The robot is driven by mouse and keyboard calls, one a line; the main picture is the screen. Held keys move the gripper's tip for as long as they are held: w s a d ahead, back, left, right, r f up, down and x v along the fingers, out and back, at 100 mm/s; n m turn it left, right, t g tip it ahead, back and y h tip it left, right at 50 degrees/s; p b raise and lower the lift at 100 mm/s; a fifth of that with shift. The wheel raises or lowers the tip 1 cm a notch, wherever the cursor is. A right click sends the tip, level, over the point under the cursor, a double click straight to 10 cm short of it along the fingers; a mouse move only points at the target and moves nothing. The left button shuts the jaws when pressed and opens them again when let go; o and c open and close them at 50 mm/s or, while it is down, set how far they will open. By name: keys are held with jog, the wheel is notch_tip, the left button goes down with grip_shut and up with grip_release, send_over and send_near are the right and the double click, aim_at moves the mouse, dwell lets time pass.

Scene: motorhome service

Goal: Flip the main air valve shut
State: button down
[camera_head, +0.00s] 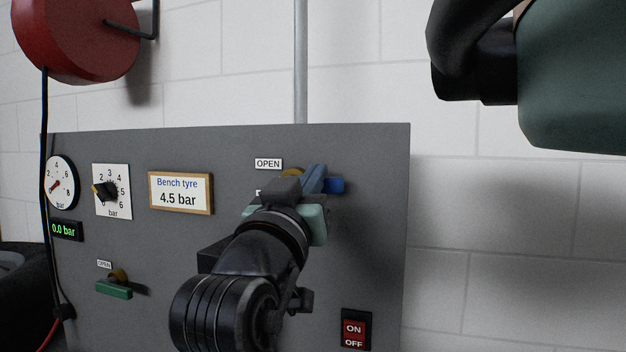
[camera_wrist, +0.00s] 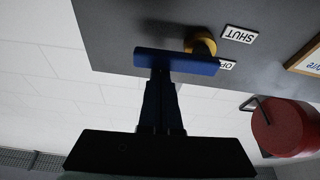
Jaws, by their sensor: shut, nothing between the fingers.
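The main air valve has a blue lever (camera_head: 336,185) on a brass hub (camera_head: 293,172), on the upper right of the grey panel. The lever points right, roughly level. An OPEN label (camera_head: 268,163) is up and left of the hub; a second label below is mostly hidden by my gripper. In the wrist view, upside down, the lever (camera_wrist: 190,65) runs left from the hub (camera_wrist: 202,43), near the SHUT label (camera_wrist: 238,35) and a partly covered OPEN label. My gripper (camera_head: 315,178) is shut and empty. Its fingertips (camera_wrist: 158,72) are at the lever; I cannot tell whether they touch.
The panel also carries a green-handled valve (camera_head: 114,289), a gauge (camera_head: 61,183), a dial (camera_head: 111,191), a "Bench tyre 4.5 bar" sign (camera_head: 181,193), a 0.0 bar display (camera_head: 66,230) and an ON/OFF switch (camera_head: 354,330). A red hose reel (camera_head: 75,40) hangs upper left.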

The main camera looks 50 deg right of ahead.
dwell(0.3)
notch_tip(320, 180, up, 5)
jog(key=p, duration=0.5)
jog(key=f+b+v, duration=0.1)
jog(key=b+v, duration=0.3)
jog(key=v, duration=0.6)
jog(key=shift+w+a, duration=0.1)
